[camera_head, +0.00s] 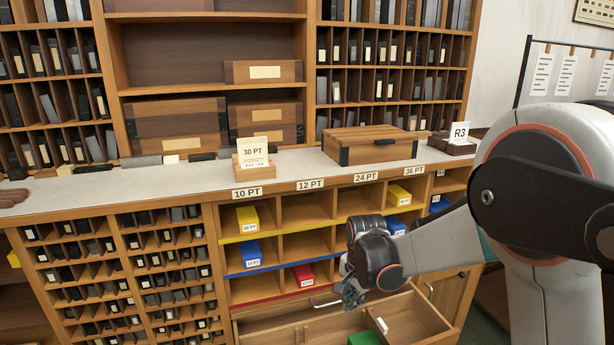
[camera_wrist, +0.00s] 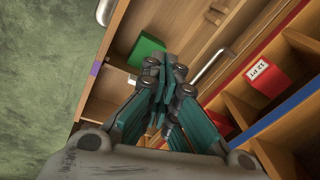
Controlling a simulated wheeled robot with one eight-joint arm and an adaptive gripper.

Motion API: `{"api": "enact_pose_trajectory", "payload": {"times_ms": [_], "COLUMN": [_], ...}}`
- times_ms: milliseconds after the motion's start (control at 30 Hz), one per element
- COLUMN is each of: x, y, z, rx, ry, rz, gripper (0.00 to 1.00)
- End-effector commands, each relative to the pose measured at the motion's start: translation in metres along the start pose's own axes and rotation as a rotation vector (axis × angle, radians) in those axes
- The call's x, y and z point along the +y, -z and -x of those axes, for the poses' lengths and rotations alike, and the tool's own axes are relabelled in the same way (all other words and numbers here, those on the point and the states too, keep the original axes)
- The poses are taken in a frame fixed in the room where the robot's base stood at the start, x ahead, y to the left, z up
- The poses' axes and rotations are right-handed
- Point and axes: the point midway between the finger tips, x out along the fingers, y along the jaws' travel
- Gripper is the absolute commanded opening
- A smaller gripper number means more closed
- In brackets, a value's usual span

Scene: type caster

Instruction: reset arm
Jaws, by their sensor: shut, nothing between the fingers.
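My gripper (camera_head: 350,290) is in front of the compartment shelves, above the open drawer (camera_head: 420,318). Its fingers are together and nothing is between them. In the wrist view my gripper (camera_wrist: 165,75) points toward the drawer, where a green block (camera_wrist: 147,52) lies. The green block also shows at the bottom edge of the head view (camera_head: 364,339). A small white piece (camera_head: 382,326) is in the drawer beside it.
A red box (camera_head: 304,274), blue boxes (camera_head: 251,254) and yellow boxes (camera_head: 247,218) sit in labelled compartments. The counter (camera_head: 300,172) above holds a wooden case (camera_head: 368,146) and a 30 PT card (camera_head: 253,155). The open drawer juts out below the shelves.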

Motion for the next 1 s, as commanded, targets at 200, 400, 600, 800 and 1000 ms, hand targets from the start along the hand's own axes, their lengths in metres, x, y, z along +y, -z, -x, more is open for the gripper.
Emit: {"api": "enact_pose_trajectory", "payload": {"times_ms": [200,400,600,800,1000], "x": [0.034,0.07,0.109,0.151,0.192], "y": [-0.003,-0.012,-0.025,-0.041,-0.058], "z": [0.068,0.117,0.155,0.18,0.193], "rx": [0.048,0.103,0.169,0.243,0.324], "ry": [0.063,0.111,0.151,0.18,0.196], "rz": [0.157,0.303,0.451,0.597,0.74], "gripper": [0.0,0.0,0.0,0.0,0.0]}}
